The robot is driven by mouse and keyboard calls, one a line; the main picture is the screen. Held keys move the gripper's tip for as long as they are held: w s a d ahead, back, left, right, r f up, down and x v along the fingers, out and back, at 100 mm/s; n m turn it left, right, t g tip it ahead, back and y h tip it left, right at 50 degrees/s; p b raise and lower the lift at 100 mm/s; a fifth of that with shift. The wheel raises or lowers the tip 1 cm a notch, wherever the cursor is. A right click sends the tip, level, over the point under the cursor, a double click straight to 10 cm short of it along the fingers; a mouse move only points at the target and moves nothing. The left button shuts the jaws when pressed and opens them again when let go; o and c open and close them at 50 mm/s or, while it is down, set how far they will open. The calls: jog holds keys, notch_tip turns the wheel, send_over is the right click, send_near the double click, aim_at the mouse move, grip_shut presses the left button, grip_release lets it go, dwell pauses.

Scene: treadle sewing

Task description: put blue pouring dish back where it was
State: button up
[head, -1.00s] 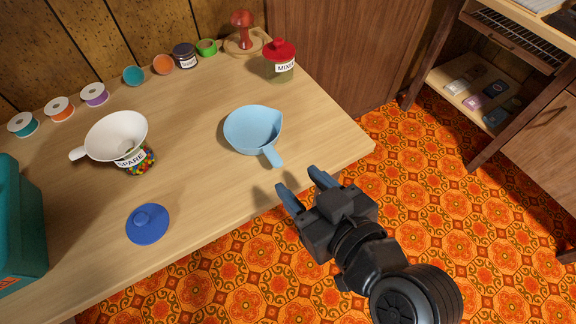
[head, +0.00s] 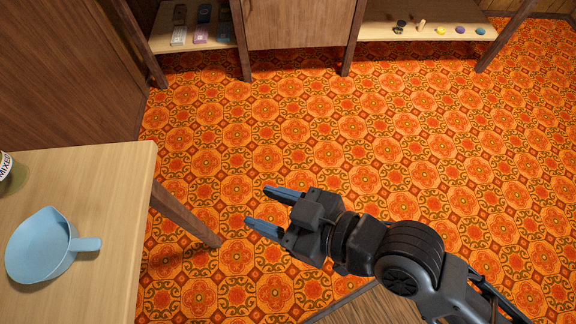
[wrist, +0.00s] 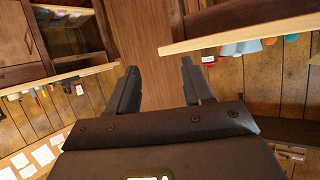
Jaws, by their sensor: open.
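The light blue pouring dish (head: 40,246) sits on the wooden table (head: 112,205) at the left of the head view. Its handle points right, toward the table's right edge, and the dish looks empty. My gripper (head: 256,209) is open and empty, over the patterned floor to the right of the table, apart from the dish. In the wrist view my gripper's fingers (wrist: 156,90) are spread with nothing between them. A pale blue shape (wrist: 240,47) on a shelf or table edge there is too small to identify.
A jar labelled MIXED (head: 10,174) stands behind the dish, partly cut off. A table leg (head: 185,212) slants down beside my gripper. Low shelves with small items (head: 440,30) run along the back. The orange floor (head: 400,140) between is clear.

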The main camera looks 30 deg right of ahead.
jog(key=s+d+m+t+h, duration=0.2)
jog(key=s+d+m+h, duration=0.2)
jog(key=s+d, duration=0.5)
jog(key=s+d+r+m+t+h, duration=0.2)
jog(key=s+d+r+h, duration=0.1)
jog(key=s+d+r, duration=0.3)
jog(key=s+r, duration=0.1)
jog(key=s, duration=0.1)
jog(key=shift+s+d+m+h, duration=0.25)
jog(key=shift+s+m+h, duration=0.15)
jog(key=shift+r, duration=0.15)
notch_tip(320, 180, up, 5)
jog(key=p, duration=0.5)
